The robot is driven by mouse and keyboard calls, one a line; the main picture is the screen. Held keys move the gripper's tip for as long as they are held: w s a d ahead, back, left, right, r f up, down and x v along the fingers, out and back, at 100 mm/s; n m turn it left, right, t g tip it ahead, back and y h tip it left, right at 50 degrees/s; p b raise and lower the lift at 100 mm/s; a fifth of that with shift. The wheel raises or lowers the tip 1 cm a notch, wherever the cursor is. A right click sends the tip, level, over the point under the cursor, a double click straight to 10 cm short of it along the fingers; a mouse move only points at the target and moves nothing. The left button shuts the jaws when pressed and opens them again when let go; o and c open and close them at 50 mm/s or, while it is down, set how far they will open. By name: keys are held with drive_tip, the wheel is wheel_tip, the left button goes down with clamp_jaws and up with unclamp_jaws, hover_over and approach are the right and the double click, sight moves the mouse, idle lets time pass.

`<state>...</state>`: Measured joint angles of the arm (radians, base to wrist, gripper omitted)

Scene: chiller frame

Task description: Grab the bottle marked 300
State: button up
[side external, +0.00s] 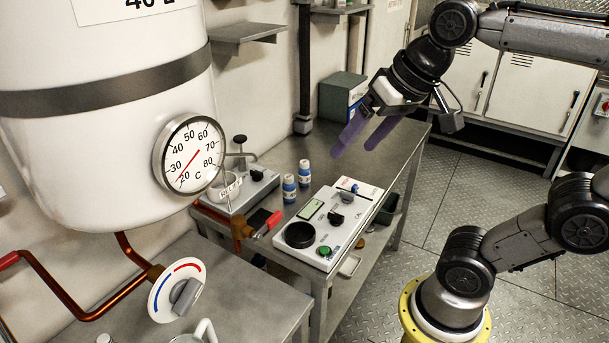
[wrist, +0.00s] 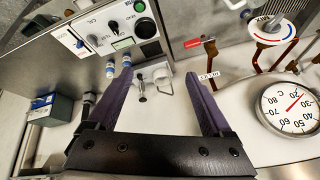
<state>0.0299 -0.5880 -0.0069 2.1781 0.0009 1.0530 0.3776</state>
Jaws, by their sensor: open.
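In the side view the nearer bottle (side external: 289,189) is left of the farther bottle (side external: 304,173). In the wrist view one bottle (wrist: 110,70) and the other bottle (wrist: 127,62) show near the left fingertip. The marks on their labels are too small to read, so I cannot tell which is 300. My gripper (side external: 352,150) is open and empty, its purple fingers above the bench, up and to the right of the bottles. It also shows in the wrist view (wrist: 160,75).
The control panel (side external: 326,224) has a black dial, a green button and knobs. A green box (side external: 340,97) sits at the bench's far end. A large white tank (side external: 110,100) with a gauge fills the left.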

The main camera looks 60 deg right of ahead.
drive_tip(key=w+d+r+m+g, duration=0.1)
drive_tip(key=w+d+r+m, duration=0.1)
drive_tip(key=w, duration=0.4)
drive_tip(key=w+d+r+m, duration=0.3)
drive_tip(key=w, duration=0.4)
drive_tip(key=m+g, duration=0.5)
drive_tip(key=m, duration=0.2)
hover_over(305, 171)
drive_tip(key=w+d, duration=0.1)
drive_tip(key=d, duration=0.1)
drive_tip(key=f, duration=2.4)
drive_tip(key=shift+w+a, duration=0.2)
drive_tip(key=shift+d+f, duration=0.1)
drive_tip(key=shift+f, duration=0.3)
wheel_tip(305, 171, down, 7)
drive_tip(key=shift+f, duration=0.15)
drive_tip(key=shift+s+a+f, duration=0.1)
drive_tip(key=shift+a+f, duration=0.05)
drive_tip(key=shift+f, duration=1.2)
drive_tip(key=shift+s+a+f, duration=0.1)
drive_tip(key=shift+f, duration=1.25)
